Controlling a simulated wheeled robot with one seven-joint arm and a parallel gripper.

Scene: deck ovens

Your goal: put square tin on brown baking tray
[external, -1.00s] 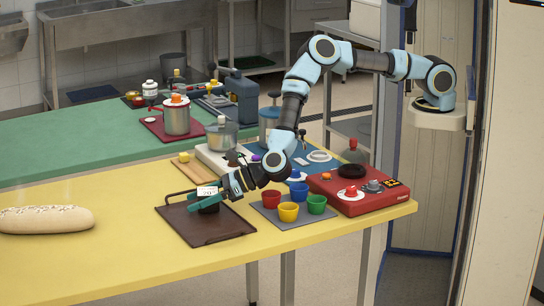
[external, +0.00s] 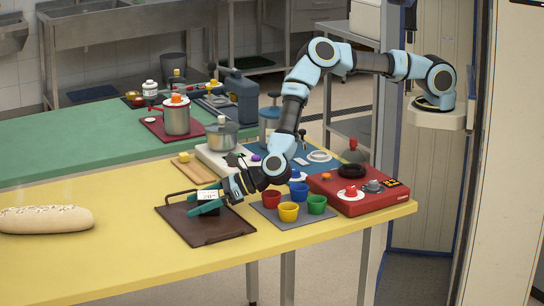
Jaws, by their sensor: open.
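The brown baking tray (external: 228,229) lies on the yellow worktop, with a raised dark handle at its far left side. My gripper (external: 207,204) is low over the far left half of the tray, its teal fingers open. I cannot clearly make out the square tin. A dark shape shows at the fingers, largely covered by them, and I cannot tell if it is the tin or whether it touches the tray.
A grey mat (external: 265,214) with red, blue, yellow and green cups lies right of the tray. A red unit (external: 347,204) stands further right. A wooden board (external: 189,174) lies behind the tray. A long loaf (external: 45,219) lies at the left, with clear yellow worktop between.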

